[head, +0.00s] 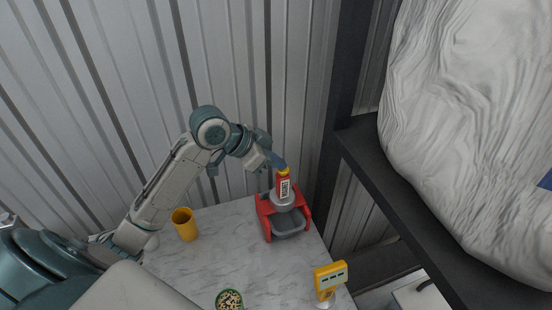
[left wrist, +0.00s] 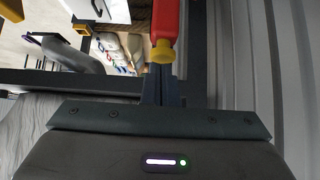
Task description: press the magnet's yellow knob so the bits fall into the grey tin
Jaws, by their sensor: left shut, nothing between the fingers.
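The magnet (head: 283,189) is a red labelled cylinder with a yellow knob (head: 283,171) on top. It stands upright in a red stand (head: 266,222) at the back of the marble table. The grey tin (head: 290,225) sits in the stand, below and in front of the magnet. My left gripper (head: 278,161) is shut and empty, with its fingertips at the knob. In the left wrist view, the closed fingertips (left wrist: 160,80) meet or nearly meet the yellow knob (left wrist: 162,53), with the red magnet (left wrist: 166,20) beyond. I cannot make out bits on the magnet or in the tin.
A yellow cup (head: 185,224) stands left of the stand. A green-rimmed bowl (head: 229,299) with small pieces is at the front edge. A yellow display device (head: 330,278) stands at the front right. A dark shelf frame (head: 420,210) bearing a large white bundle (head: 470,110) closes the right side.

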